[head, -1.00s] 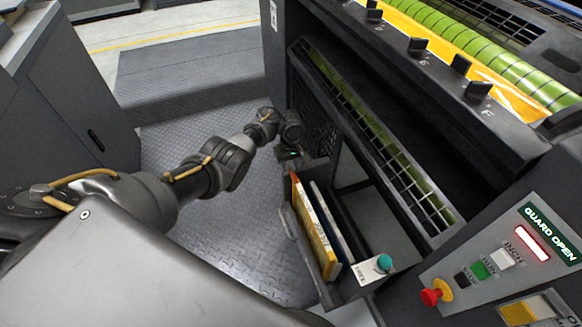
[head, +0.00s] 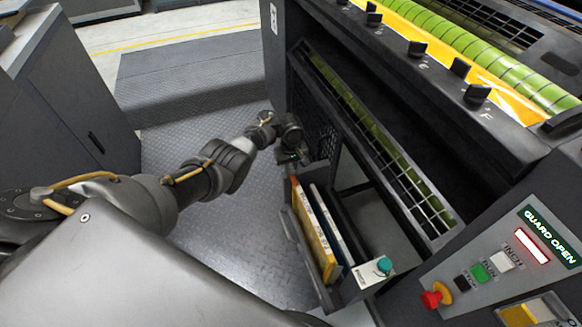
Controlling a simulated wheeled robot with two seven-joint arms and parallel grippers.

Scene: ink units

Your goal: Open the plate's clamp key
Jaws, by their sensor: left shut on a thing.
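My left gripper (head: 293,158) reaches in from the left, low beside the press frame at the far end of a plate rack. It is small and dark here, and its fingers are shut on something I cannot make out. No clamp key can be told apart at this spot. A yellow-edged plate (head: 316,232) and a paler plate (head: 330,222) stand on edge in the rack (head: 291,232), just nearer than the gripper. My right gripper is out of view.
A teal knob (head: 384,265) on a white box is at the rack's near end. The press's green roller (head: 480,60) and black keys (head: 477,95) are upper right. The control panel (head: 500,262) shows GUARD OPEN. Bare tread-plate floor (head: 235,240) lies left of the rack.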

